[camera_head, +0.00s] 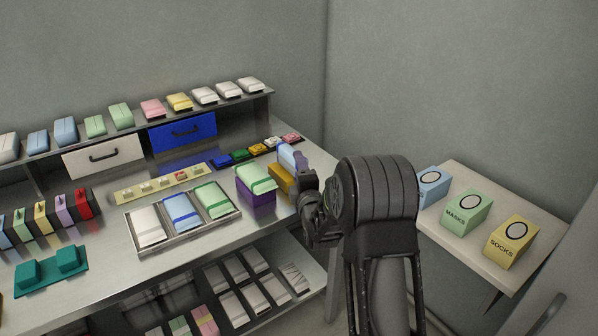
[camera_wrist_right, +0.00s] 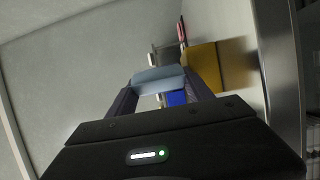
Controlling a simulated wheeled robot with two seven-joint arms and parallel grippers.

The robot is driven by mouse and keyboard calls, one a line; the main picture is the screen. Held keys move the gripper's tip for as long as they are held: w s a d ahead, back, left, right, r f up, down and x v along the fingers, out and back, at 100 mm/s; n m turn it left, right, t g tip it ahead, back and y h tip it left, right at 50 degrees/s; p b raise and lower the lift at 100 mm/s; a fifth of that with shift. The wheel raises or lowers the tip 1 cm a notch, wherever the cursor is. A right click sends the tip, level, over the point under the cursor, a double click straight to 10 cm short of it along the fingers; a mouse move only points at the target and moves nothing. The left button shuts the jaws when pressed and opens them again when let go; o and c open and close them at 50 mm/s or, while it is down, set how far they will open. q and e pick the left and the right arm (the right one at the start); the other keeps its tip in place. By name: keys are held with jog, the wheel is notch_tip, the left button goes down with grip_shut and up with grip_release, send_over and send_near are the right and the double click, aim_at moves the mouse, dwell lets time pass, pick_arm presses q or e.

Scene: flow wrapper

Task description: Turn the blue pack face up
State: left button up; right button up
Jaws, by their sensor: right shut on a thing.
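My right gripper (camera_head: 303,172) is shut on a light blue pack (camera_head: 287,157) above the right part of the steel table. In the right wrist view the blue pack (camera_wrist_right: 158,80) sits between the two fingertips (camera_wrist_right: 160,92), tilted in the picture. I cannot tell which side is its face. Another blue pack (camera_head: 182,212) lies in a metal tray (camera_head: 163,250) between a white pack (camera_head: 147,226) and a green pack (camera_head: 213,200). My left gripper is not in view.
A mustard block (camera_head: 280,178) stands close to the right gripper, beside a purple box (camera_head: 257,198) with a green pack (camera_head: 256,178) on top. Several small coloured items line the back. A side table (camera_head: 500,270) at right holds labelled boxes. Free steel shows in front of the tray.

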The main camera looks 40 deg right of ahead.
jog(key=shift+s+a+f, duration=0.1)
jog(key=shift+s+f, duration=0.05)
jog(key=shift+f, duration=0.6)
jog(key=o, duration=1.5)
jog(key=shift+s+f, duration=0.1)
jog(key=shift+s, duration=1.15)
jog(key=shift+s+r, duration=0.3)
jog(key=shift+s, duration=0.35)
jog(key=shift+s+r, duration=0.15)
jog(key=shift+s, duration=1.3)
